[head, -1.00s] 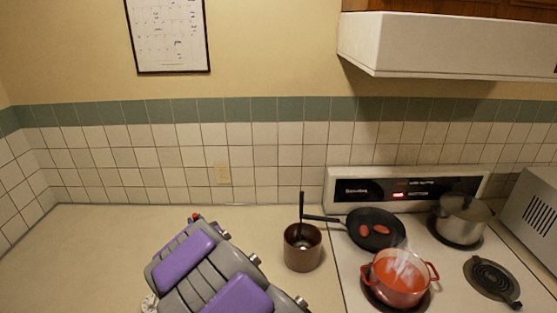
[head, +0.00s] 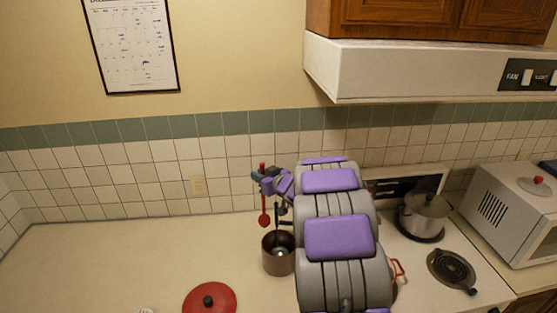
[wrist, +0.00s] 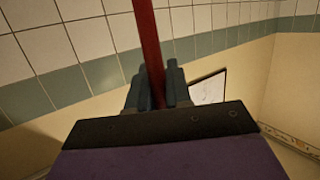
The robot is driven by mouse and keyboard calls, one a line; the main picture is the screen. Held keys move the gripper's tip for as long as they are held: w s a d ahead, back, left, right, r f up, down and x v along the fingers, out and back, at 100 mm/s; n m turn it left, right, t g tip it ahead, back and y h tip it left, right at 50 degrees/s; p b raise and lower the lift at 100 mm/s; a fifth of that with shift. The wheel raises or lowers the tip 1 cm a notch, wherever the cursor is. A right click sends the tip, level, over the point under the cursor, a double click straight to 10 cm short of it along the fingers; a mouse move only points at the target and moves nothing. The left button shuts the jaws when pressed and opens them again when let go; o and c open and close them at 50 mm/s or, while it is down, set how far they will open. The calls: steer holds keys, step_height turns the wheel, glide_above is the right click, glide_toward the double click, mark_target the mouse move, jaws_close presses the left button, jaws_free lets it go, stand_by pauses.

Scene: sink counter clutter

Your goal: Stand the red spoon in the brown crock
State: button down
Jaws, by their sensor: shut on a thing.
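My gripper (head: 263,174) is shut on the red spoon (head: 264,216). The spoon hangs upright with its bowl end down, just left of and above the rim of the brown crock (head: 278,262). In the wrist view the red handle (wrist: 148,40) runs between the two fingers (wrist: 155,88). The crock stands upright on the counter, with a dark-handled utensil (head: 277,232) standing in it. My arm covers the area right of the crock.
A red lid with a dark knob (head: 209,301) lies on the counter at the front. Right of my arm are a steel pot (head: 423,214) on the stove, an empty coil burner (head: 452,268) and a microwave (head: 510,210). My arm hides the pan and most of the red pot.

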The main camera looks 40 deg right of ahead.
steer(key=shift+s+d+f+b, duration=0.8)
steer(key=shift+s+d, duration=0.9)
steer(key=shift+d, duration=0.8)
steer(key=f+b, duration=0.2)
steer(key=f, duration=0.1)
steer(key=f+b, duration=0.3)
steer(key=f, duration=0.1)
steer(key=f+b, duration=0.2)
steer(key=f, duration=0.2)
steer(key=shift+a+b, duration=0.3)
steer(key=shift+a+f, duration=0.15)
steer(key=shift+f, duration=0.3)
steer(key=shift+a+f+b, duration=0.25)
steer(key=shift+a+b, duration=0.05)
